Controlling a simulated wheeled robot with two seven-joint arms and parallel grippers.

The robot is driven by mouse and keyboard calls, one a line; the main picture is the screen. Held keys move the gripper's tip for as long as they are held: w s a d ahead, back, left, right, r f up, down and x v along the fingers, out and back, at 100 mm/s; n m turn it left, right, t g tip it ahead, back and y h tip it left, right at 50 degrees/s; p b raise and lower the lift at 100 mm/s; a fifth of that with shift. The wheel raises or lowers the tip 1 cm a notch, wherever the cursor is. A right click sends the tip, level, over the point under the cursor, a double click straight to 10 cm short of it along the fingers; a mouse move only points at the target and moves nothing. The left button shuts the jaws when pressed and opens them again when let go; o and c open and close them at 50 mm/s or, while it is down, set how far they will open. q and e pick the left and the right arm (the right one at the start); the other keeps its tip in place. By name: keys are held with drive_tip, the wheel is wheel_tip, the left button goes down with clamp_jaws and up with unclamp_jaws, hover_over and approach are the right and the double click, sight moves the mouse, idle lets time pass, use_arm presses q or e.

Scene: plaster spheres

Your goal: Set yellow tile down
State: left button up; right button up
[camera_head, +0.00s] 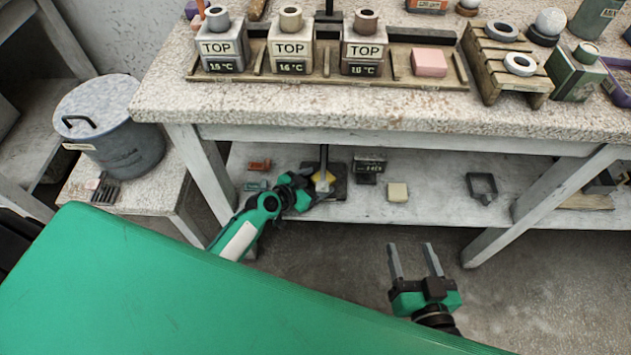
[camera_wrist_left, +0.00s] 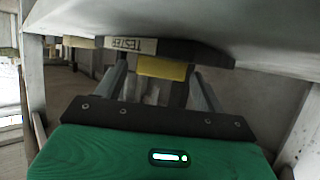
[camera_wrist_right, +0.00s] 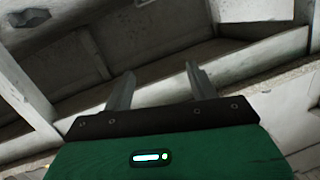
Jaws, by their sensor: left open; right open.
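The yellow tile (camera_head: 324,181) shows in part on the lower shelf, at the dark tester stand (camera_head: 338,192) with a thin post. In the left wrist view the yellow tile (camera_wrist_left: 165,68) lies between the lines of the two fingers, close below the "TESTER" label. My left gripper (camera_head: 318,184) reaches in over the lower shelf to the tile; its fingers (camera_wrist_left: 162,88) are apart, with a gap on either side of the tile. I cannot tell whether the tile rests fully on the stand. My right gripper (camera_head: 414,262) is open and empty in front of the shelf.
On the lower shelf are a pale yellow block (camera_head: 397,192), a dark box (camera_head: 370,164), a red block (camera_head: 260,165) and a dark square frame (camera_head: 482,187). The tabletop (camera_head: 300,108) overhangs the shelf. A grey lidded pot (camera_head: 125,145) stands left. The shelf's right part has free room.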

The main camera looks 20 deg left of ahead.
use_arm(q)
drive_tip(key=v, duration=0.3)
drive_tip(key=shift+s+a+r, duration=0.15)
drive_tip(key=shift+s, duration=0.15)
drive_tip(key=p+v, duration=0.1)
drive_tip(key=v, duration=0.7)
drive_tip(key=s+d+r+n, duration=0.3)
drive_tip(key=s+d+r, duration=0.9)
drive_tip(key=s+d, duration=0.1)
drive_tip(key=shift+s+d+r+y, duration=0.2)
drive_tip(key=shift+s+d+y, duration=0.05)
drive_tip(key=shift+s+y, duration=0.15)
use_arm(e)
drive_tip(key=shift+s+d+f+g+h, duration=0.25)
drive_tip(key=shift+s+f+g, duration=0.15)
drive_tip(key=shift+f+g, duration=0.25)
drive_tip(key=shift+s+d+f+g+h, duration=0.25)
drive_tip(key=shift+s+f+g, duration=0.1)
drive_tip(key=shift+f+g, duration=0.25)
